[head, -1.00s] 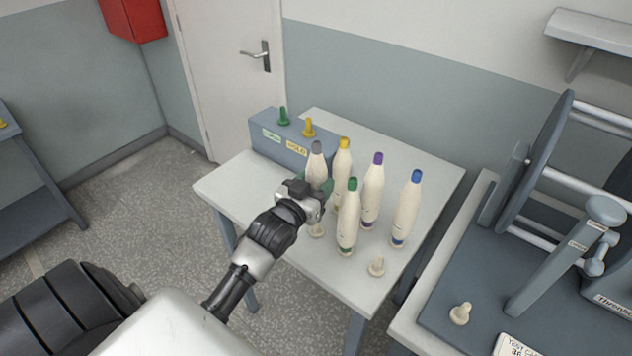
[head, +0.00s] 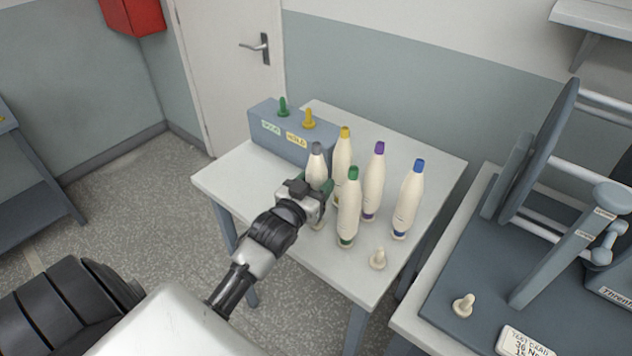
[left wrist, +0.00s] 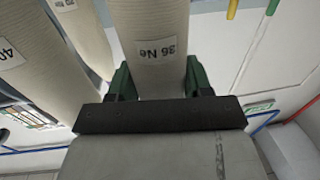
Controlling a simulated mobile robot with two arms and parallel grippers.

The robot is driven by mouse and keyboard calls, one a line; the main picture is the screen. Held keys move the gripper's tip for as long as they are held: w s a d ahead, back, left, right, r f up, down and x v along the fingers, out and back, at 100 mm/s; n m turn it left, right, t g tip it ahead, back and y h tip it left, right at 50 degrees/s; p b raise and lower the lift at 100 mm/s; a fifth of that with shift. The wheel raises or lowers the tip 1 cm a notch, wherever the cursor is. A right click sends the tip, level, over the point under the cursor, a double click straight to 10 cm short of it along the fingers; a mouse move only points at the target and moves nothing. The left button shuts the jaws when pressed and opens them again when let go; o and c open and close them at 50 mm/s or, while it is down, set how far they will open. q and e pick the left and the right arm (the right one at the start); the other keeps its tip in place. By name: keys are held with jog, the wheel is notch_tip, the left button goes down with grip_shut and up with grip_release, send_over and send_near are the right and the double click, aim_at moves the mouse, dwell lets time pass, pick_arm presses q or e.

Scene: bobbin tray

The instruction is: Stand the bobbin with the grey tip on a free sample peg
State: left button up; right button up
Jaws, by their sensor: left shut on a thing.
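The grey-tipped bobbin (head: 317,166) is upright in my left gripper (head: 309,196), over the near left part of the table. In the left wrist view its cream body (left wrist: 160,45), labelled "36 Ne", sits between the green fingers. My gripper hides its lower part. A cream shape (head: 318,224), apparently a peg or the bobbin's foot, shows just below; I cannot tell whether the bobbin is seated. My right gripper is not in view.
Bobbins with green (head: 348,212), yellow (head: 342,160), purple (head: 374,185) and blue (head: 408,205) tips stand close to the right. The table's left part (head: 235,180) is clear.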

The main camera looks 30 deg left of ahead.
pick_arm(q)
jog(key=shift+f+b, duration=0.5)
jog(key=shift+f, duration=0.3)
jog(key=o, duration=1)
jog(key=shift+o, duration=0.2)
jog(key=shift+s, duration=0.1)
jog(key=s+b, duration=0.2)
jog(key=s, duration=0.8)
jog(key=shift+s+d, duration=0.3)
jog(key=shift+s, duration=0.05)
